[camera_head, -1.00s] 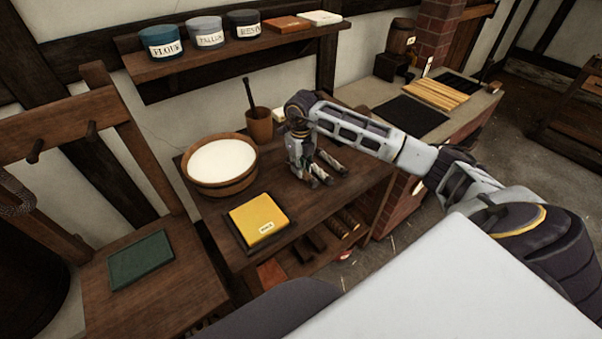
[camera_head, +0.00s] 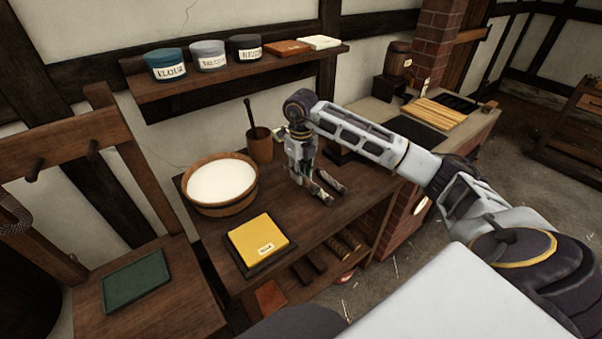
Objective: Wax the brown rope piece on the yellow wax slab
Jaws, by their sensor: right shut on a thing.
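The yellow wax slab (camera_head: 256,238) lies on a dark board near the front of the wooden table, with a small label on it. My right gripper (camera_head: 328,190) points down over the table, to the right of the slab and apart from it. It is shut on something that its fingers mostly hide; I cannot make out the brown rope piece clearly. My left gripper is not in view.
A wooden tub of white stuff (camera_head: 222,183) stands left of my right gripper. A brown mortar (camera_head: 260,146) with a pestle is behind. A green slab (camera_head: 136,281) lies on the left stand. A shelf of labelled jars (camera_head: 166,65) hangs above. Table room is clear right of the slab.

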